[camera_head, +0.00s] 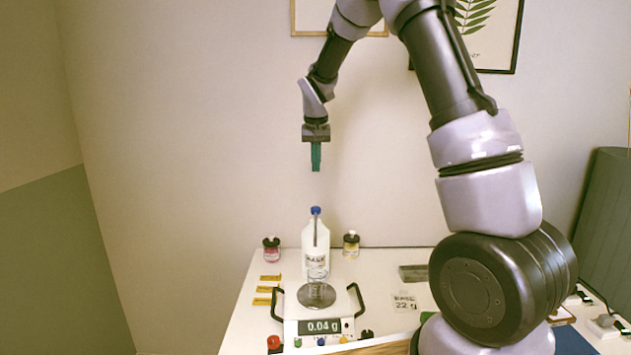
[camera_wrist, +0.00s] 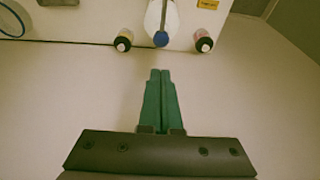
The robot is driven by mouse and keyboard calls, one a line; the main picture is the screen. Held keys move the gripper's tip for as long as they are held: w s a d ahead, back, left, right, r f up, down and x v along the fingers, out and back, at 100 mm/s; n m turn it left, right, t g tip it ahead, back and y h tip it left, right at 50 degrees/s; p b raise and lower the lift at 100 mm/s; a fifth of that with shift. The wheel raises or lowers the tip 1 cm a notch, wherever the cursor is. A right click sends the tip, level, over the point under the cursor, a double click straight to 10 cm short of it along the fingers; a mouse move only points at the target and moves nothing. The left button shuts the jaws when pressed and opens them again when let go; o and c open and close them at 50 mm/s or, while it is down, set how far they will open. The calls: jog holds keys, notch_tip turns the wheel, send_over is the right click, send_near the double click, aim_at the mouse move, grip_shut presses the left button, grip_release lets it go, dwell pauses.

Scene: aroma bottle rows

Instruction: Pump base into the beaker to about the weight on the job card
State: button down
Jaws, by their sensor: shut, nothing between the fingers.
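The white base bottle (camera_head: 309,238) stands upright at the back of the table with a blue pump top (camera_head: 316,210). Its blue top (camera_wrist: 161,39) also shows in the wrist view. A clear beaker (camera_head: 317,272) stands in front of it on the scale's round pan (camera_head: 317,297), partly blending with the bottle. The scale display (camera_head: 321,327) reads 0.04 g. The job card (camera_head: 405,304) reads BASE 22 g. My gripper (camera_head: 316,169) is shut and empty, pointing down well above the pump top. Its green fingers (camera_wrist: 161,72) are together in the wrist view.
A red bottle (camera_head: 271,249) and a yellow bottle (camera_head: 351,244) with dark caps flank the base bottle. Yellow labels (camera_head: 268,289) lie left of the scale. Black handles (camera_head: 357,298) rise at the scale's sides. A grey block (camera_head: 413,273) lies to the right.

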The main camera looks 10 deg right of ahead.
send_near(316, 208)
jog(key=x, duration=0.2)
jog(key=w+x, duration=0.1)
jog(key=x, duration=0.2)
jog(key=shift+d, duration=0.2)
jog(key=shift+w+f, duration=0.1)
jog(key=shift+f, duration=0.65)
jog(key=shift+f, duration=0.95)
jog(key=w+v, duration=0.1)
jog(key=v, duration=1.3)
jog(key=shift+r, duration=0.3)
jog(key=shift+w+d, duration=0.1)
jog(key=shift+w, duration=0.05)
